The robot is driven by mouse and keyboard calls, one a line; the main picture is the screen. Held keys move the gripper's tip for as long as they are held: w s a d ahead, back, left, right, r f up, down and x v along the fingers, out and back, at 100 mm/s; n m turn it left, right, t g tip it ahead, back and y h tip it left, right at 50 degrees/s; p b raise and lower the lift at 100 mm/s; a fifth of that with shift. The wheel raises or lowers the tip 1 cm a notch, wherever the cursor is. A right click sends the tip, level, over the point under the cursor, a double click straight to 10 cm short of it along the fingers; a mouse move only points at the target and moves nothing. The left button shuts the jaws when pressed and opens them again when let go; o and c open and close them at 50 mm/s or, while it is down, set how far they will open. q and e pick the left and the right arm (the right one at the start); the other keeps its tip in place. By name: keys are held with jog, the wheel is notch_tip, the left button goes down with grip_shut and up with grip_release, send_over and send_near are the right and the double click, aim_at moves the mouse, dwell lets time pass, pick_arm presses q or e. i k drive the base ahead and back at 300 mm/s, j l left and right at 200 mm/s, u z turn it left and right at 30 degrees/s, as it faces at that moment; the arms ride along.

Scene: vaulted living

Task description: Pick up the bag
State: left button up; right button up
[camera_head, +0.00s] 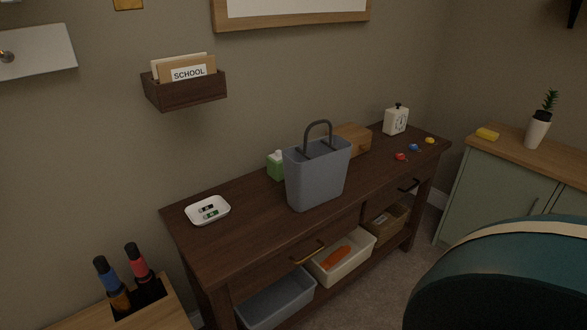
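The bag (317,177) is a blue-grey tote with a dark arched handle (318,128). It stands upright near the middle of a dark wooden console table (250,226), close to the front edge. Its handle is raised above the open rim. Neither of my grippers shows in the head view, so nothing is seen touching the bag.
A green carton (276,166) and wooden box (354,139) stand behind the bag. A white dish (208,211) is left; a white timer (396,120) and small coloured items (414,147) are right. A teal rounded seat back (510,285) fills the lower right.

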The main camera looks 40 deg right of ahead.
aim_at(314, 171)
jog(key=l+u, duration=0.2)
jog(key=l, duration=0.35)
jog(key=k+l+u, duration=0.2)
jog(key=l, duration=0.75)
jog(key=k+l+u, duration=0.1)
jog(key=l, duration=0.35)
jog(key=k+l, duration=0.1)
jog(key=l, duration=0.35)
jog(key=k+l, duration=0.1)
jog(key=l, duration=0.35)
jog(key=k+l+u, duration=0.1)
jog(key=l, duration=0.3)
